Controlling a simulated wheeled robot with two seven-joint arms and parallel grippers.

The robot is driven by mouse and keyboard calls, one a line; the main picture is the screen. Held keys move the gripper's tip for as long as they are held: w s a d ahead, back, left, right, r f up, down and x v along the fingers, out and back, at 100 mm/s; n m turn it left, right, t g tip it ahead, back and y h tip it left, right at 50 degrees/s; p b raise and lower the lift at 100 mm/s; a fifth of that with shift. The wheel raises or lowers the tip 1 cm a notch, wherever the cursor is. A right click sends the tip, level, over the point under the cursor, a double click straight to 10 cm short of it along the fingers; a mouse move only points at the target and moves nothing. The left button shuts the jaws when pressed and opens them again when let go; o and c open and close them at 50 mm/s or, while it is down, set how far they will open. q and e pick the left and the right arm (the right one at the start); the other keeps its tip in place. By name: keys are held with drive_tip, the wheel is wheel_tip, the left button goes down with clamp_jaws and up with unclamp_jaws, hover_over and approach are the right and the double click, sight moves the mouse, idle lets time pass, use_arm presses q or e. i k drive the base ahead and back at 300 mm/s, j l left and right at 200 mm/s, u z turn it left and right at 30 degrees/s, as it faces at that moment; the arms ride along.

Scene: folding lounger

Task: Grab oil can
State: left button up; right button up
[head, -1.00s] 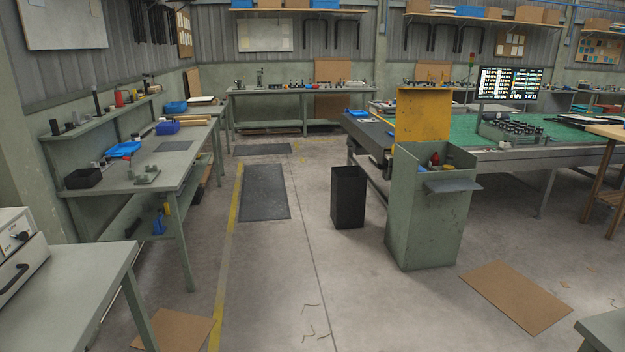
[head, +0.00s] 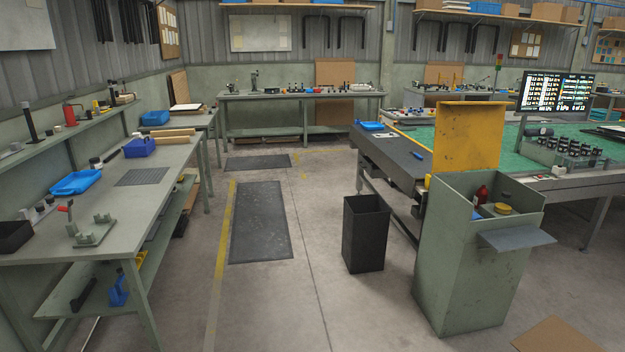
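A red can-like thing with a thin spout or handle (head: 70,114) stands on the raised shelf above the left workbench; it may be the oil can, but it is small. A dark red rounded thing (head: 481,194) is inside the open green cabinet (head: 470,260) on the right, partly hidden by its walls; I cannot tell what it is. Neither of my grippers is in view.
The left workbench (head: 150,185) holds a blue tray (head: 76,182) and a blue bin (head: 139,147). A black waste bin (head: 365,232) stands left of the cabinet. The floor between the bench and the bin is clear, with a dark mat (head: 259,222).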

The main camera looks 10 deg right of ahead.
sight(482, 195)
drive_tip(key=i+l+z, duration=0.25)
drive_tip(key=i, duration=0.35)
drive_tip(key=i+z, duration=0.3)
drive_tip(key=i, duration=0.3)
drive_tip(key=i+j+z, duration=0.25)
drive_tip(key=i, duration=0.35)
drive_tip(key=i+j+z, duration=0.1)
drive_tip(key=i+z, duration=0.2)
drive_tip(key=i, duration=0.3)
drive_tip(key=i+z, duration=0.1)
drive_tip(key=i, duration=1.05)
drive_tip(key=i+j, duration=0.2)
drive_tip(key=i, duration=1)
drive_tip(key=l+z, duration=0.05)
drive_tip(key=l, duration=0.05)
